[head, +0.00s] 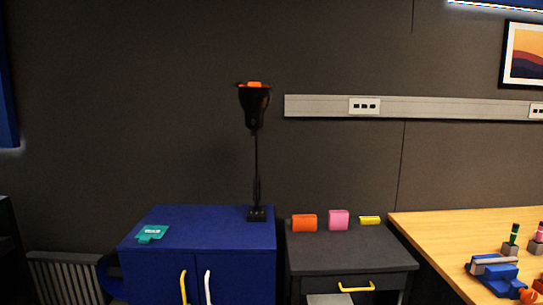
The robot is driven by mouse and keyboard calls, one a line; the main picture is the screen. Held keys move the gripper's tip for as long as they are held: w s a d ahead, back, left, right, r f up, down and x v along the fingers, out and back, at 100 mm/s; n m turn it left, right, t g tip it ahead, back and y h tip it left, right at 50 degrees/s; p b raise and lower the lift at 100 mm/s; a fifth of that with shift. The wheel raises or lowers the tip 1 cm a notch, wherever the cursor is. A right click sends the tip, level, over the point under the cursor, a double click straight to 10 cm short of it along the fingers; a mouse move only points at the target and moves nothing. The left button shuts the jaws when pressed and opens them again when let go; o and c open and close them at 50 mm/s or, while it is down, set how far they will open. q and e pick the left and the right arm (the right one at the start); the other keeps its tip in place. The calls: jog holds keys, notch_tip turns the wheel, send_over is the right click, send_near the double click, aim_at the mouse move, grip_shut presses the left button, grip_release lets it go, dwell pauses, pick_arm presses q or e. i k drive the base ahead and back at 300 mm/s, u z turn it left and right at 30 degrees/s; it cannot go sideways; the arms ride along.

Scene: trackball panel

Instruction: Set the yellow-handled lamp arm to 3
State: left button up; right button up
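A tall black lamp (256,150) stands upright at the back right of the blue cabinet (215,228). Its dark cup-shaped head shows a bit of orange at the top. I see no yellow handle on this lamp and no numbered scale. No other lamp arm can be made out. Neither of my grippers is in view.
A dark drawer cabinet (345,252) with a yellow drawer handle (357,287) bears orange, pink and yellow blocks. A wooden desk (440,232) at right carries a blue device (495,270). A teal item (152,233) lies on the blue cabinet, whose middle is clear.

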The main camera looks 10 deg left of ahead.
aim_at(257, 209)
jog(key=z, duration=0.5)
jog(key=i, duration=0.95)
jog(key=u, duration=0.5)
jog(key=i, duration=0.8)
jog(key=u, duration=3.35)
jog(key=k, duration=0.95)
jog(key=z, duration=1.25)
jog(key=i, duration=0.5)
jog(key=z, duration=0.05)
